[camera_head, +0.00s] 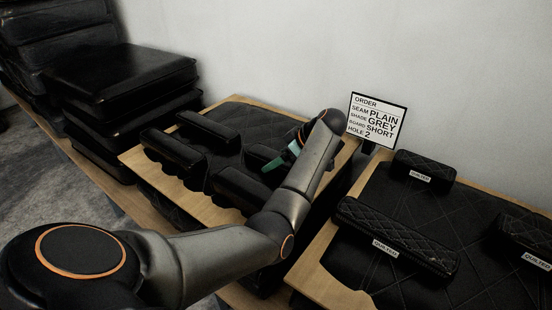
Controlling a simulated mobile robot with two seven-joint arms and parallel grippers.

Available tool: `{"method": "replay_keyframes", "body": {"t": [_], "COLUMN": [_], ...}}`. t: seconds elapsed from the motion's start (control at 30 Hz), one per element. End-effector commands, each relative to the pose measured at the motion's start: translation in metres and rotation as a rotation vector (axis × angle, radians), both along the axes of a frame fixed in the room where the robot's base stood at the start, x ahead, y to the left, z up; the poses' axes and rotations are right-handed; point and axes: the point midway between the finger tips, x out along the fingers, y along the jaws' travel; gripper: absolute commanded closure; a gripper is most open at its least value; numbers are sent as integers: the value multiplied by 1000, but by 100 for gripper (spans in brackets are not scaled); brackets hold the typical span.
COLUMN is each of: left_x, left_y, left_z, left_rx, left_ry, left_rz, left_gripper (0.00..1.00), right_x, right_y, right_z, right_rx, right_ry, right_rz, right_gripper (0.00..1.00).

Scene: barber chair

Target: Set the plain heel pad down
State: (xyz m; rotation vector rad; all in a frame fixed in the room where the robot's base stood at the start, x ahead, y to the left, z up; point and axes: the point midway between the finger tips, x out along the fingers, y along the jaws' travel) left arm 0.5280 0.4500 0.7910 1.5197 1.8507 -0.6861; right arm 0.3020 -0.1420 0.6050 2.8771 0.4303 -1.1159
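Several black, smooth-looking pads lie on the left wooden-edged board (165,172): one at the back (208,128), one at the left (172,148), one at the front (240,186) and one close to my gripper (262,156). I cannot tell which is the plain heel pad. My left arm reaches across from the lower left. Its gripper (291,150) is low over the board's right part, by a teal strip (281,160). The wrist hides most of the fingers, so I cannot tell whether they hold a pad. My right gripper is out of view.
An order card (377,120) at the back reads seam plain, shade grey, board short, hole 2. The right board (325,262) bears black quilted pads with "QUILTED" labels (385,248). Black cushions (120,75) are stacked at the back left. A wall stands behind.

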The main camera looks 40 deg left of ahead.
Motion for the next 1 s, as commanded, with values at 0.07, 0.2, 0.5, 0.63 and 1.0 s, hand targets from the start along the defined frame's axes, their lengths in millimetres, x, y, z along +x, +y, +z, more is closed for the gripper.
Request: {"method": "replay_keyframes", "body": {"t": [0.07, 0.2, 0.5, 0.63, 1.0], "left_x": [0, 0, 0, 2, 12], "left_y": [0, 0, 0, -5, -54], "left_z": [-1, -3, -2, 6, 64], "left_rx": [1, -1, -1, -1, -1], "left_ry": [-1, 0, 0, -1, -2], "left_rz": [-1, 0, 0, -2, -3], "left_gripper": [83, 6, 0, 0, 0], "right_x": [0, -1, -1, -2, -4], "right_y": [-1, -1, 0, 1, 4], "right_z": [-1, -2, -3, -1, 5], "right_rx": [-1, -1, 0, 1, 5], "right_ry": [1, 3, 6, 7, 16], "right_rz": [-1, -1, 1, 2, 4], "right_gripper": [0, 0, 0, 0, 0]}}
